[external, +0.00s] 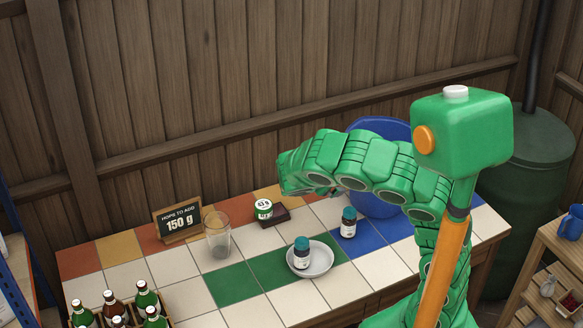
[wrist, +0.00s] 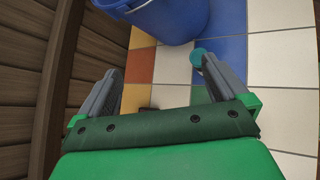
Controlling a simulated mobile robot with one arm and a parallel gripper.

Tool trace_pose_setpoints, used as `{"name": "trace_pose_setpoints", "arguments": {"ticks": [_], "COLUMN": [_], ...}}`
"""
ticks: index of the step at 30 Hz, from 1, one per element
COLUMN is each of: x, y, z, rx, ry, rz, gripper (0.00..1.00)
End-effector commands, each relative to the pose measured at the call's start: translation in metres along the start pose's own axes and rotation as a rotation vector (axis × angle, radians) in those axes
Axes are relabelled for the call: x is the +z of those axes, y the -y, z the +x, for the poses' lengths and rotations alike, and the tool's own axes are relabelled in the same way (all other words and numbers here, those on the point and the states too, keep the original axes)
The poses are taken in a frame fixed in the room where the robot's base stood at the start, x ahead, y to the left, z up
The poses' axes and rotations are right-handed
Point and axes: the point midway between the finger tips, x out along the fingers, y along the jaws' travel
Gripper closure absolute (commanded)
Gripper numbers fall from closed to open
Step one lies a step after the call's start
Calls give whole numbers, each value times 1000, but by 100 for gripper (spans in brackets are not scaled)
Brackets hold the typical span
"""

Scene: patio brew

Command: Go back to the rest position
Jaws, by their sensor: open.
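My gripper (wrist: 162,68) is open and empty in the wrist view, with its two grey fingers spread above the tiled counter (wrist: 280,80). In the external view my green arm reaches left over the counter (external: 395,262); the fingers cannot be made out there. A dark jar with a teal cap (external: 348,222) stands on blue tiles. A similar jar (external: 302,254) stands on a pale round dish (external: 326,262). In the wrist view a teal cap (wrist: 198,56) shows beside the right finger, its jar mostly hidden.
A blue bucket (external: 376,205) stands behind my arm and also shows in the wrist view (wrist: 170,20). A wooden fence (external: 250,80) rises behind.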

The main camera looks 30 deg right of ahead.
Motion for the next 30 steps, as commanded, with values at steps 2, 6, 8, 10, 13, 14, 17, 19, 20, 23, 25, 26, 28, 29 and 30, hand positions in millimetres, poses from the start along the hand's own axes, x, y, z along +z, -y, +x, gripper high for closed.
{"name": "trace_pose_setpoints", "arguments": {"ticks": [2, 6, 8, 10, 13, 14, 17, 19, 20, 23, 25, 26, 28, 29, 30], "x": [26, 58, 69, 78, 89, 92, 98, 99, 99, 100, 98, 98, 96, 95, 94], "y": [22, 64, 83, 103, 133, 142, 170, 186, 194, 215, 227, 232, 242, 247, 252], "z": [10, 20, 21, 21, 16, 14, 4, -5, -10, -28, -41, -47, -64, -70, -79], "rx": [-93, -254, -322, -399, -511, -544, -654, -729, -761, -864, -936, -965, -1033, -1062, -1099], "ry": [-14, -38, -51, -69, -96, -103, -135, -160, -172, -213, -244, -258, -295, -309, -324], "rz": [105, 267, 337, 412, 520, 548, 645, 712, 738, 823, 879, 903, 954, 974, 1001], "gripper": [0, 0, 0, 0, 0, 0, 0, 0, 0, 0, 0, 0, 0, 0, 0]}}
